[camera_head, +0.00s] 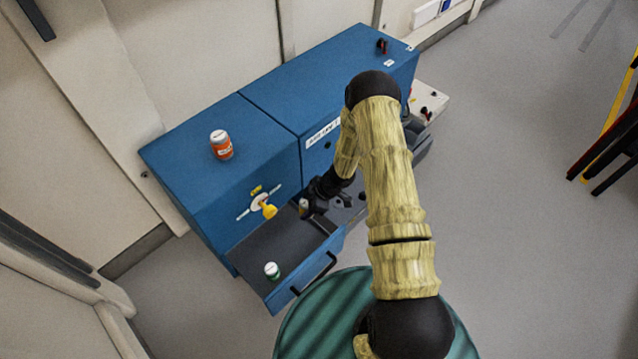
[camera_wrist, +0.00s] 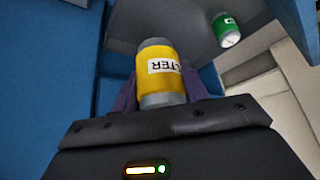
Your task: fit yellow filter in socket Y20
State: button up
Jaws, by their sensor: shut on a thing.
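The yellow filter (camera_wrist: 161,72), a canister with grey ends and a white label, stands between my gripper's fingers in the wrist view. My gripper (camera_head: 310,205) is shut on it. In the head view the filter (camera_head: 304,206) is small and partly covered by my gripper, over the right side of the open drawer (camera_head: 272,241). I cannot make out a socket marked Y20. Dark fittings right of my gripper are partly hidden by my arm.
A green filter (camera_head: 271,270) stands in the drawer's front left; it also shows in the wrist view (camera_wrist: 227,30). An orange filter (camera_head: 221,145) stands on the blue cabinet (camera_head: 200,170). A yellow handle (camera_head: 267,208) sticks out of its front.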

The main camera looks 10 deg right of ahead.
jog(key=s+d+r+m+t+h+p, duration=0.1)
jog(key=r+m+p, duration=0.4)
jog(key=r+p, duration=1.4)
jog(key=d+r+m+t+h+p, duration=0.2)
jog(key=r+m+p, duration=0.3)
jog(key=r+p, duration=1.5)
jog(key=s+d+r+m+t+h+p, duration=0.1)
jog(key=d+r+m+p, duration=0.3)
jog(key=r+p, duration=1.5)
notch_tip(320, 180, up, 11)
jog(key=shift+s+f+m+t+h+p, duration=0.1)
jog(key=shift+s+m+t+h+p, duration=0.25)
jog(key=shift+m+h, duration=0.5)
jog(key=shift+w, duration=0.1)
